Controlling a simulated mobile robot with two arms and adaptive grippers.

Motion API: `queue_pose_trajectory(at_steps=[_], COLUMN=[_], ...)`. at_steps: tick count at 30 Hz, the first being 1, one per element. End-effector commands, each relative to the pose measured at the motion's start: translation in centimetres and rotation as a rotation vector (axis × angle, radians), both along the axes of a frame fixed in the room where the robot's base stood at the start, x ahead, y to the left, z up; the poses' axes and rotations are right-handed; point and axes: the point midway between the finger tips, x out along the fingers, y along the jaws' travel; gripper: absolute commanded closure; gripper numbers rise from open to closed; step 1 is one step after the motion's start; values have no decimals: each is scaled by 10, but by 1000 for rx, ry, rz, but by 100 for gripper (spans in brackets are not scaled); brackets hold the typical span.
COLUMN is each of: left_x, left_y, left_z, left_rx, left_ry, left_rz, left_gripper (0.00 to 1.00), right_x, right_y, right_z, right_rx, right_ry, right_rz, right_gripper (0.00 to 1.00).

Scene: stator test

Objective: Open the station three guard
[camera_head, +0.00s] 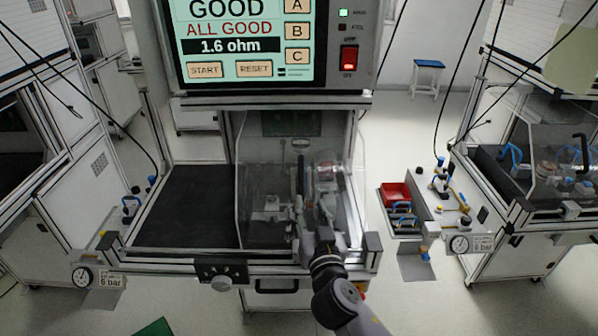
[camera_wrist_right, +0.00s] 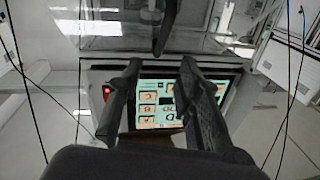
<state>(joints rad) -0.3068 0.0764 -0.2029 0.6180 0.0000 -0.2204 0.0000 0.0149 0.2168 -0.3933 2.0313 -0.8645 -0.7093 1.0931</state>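The clear guard (camera_head: 258,190) covers the right half of the middle station's opening, below its screen, and looks closed. My right gripper (camera_head: 312,205) is in front of the guard and hides part of it. In the right wrist view, the two dark fingers of my right gripper (camera_wrist_right: 160,70) are spread apart with nothing between them. A dark bar handle (camera_wrist_right: 165,30) on the guard lies just beyond the fingertips, apart from them. In the head view, the handle is hard to separate from my gripper. My left gripper is not in view.
The station screen (camera_head: 245,45) reads GOOD, ALL GOOD, 1.6 ohm. A dark mat (camera_head: 190,205) lies bare in the station's left half. A red bin (camera_head: 395,193) stands to the right. Another station with a clear guard and black handle (camera_head: 583,150) is at far right.

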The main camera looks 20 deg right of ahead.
Motion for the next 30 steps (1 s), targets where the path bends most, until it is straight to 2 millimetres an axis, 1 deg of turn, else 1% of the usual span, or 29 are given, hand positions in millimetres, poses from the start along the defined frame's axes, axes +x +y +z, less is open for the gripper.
queue_pose_trajectory(at_steps=[1, 9, 15, 18, 21, 30], left_x=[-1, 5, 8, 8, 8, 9], left_y=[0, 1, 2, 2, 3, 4], left_z=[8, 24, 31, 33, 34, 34], left_rx=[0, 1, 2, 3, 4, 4], left_ry=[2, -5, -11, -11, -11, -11], left_rz=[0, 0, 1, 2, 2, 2], left_gripper=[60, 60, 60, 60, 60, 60], right_x=[12, 69, 101, 112, 119, 122], right_y=[-3, -10, -14, -15, -16, -16], right_z=[5, 4, 2, 1, 1, 0], right_rx=[-3, -4, -3, -2, 0, 0], right_ry=[-1, 0, 1, 1, 1, 1], right_rz=[-2, -3, -1, -2, -1, 0], right_gripper=[68, 68, 68, 68, 68, 68])
